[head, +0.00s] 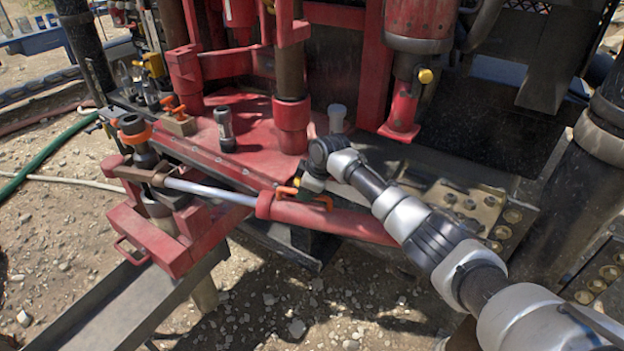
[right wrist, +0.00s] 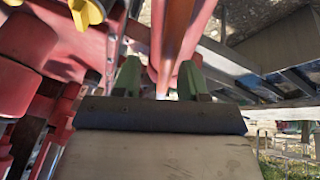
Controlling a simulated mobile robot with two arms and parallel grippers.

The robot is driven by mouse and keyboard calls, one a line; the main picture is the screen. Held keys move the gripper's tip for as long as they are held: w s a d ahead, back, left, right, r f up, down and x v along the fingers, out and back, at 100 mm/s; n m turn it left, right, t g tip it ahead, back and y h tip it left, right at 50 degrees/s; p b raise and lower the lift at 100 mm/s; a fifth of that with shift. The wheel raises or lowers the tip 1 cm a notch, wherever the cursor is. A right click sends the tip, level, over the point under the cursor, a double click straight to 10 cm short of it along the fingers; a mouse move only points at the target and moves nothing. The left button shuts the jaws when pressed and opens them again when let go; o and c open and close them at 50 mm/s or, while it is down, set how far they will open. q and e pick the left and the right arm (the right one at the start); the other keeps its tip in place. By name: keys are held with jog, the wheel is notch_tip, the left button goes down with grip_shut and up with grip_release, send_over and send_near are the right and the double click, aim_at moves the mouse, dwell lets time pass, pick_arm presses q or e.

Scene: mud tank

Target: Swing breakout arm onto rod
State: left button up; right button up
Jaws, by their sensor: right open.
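The breakout arm appears to be the red wrench assembly (head: 165,240) at the lower left, with a loop handle on its near side. A silver piston rod (head: 212,190) joins it to a red cylinder (head: 330,220). A dark upright piece with an orange collar (head: 135,130) stands at the assembly. The upright drill rod (head: 290,70) enters a red sleeve behind. My right gripper (head: 308,190) is above the cylinder, by an orange handle (head: 318,200); its fingers are mostly hidden there. In the right wrist view, its green fingers (right wrist: 160,82) are apart, with a red bar between or beyond them. Contact is unclear.
A red deck (head: 250,140) behind carries a small dark fitting (head: 225,128) and a grey cylinder (head: 337,117). A bolted plate (head: 465,205) lies right of my forearm. A grey trough (head: 130,305) runs below left. Gravel ground is open in front.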

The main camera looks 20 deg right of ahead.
jog(key=v, duration=1)
jog(key=shift+d, duration=0.15)
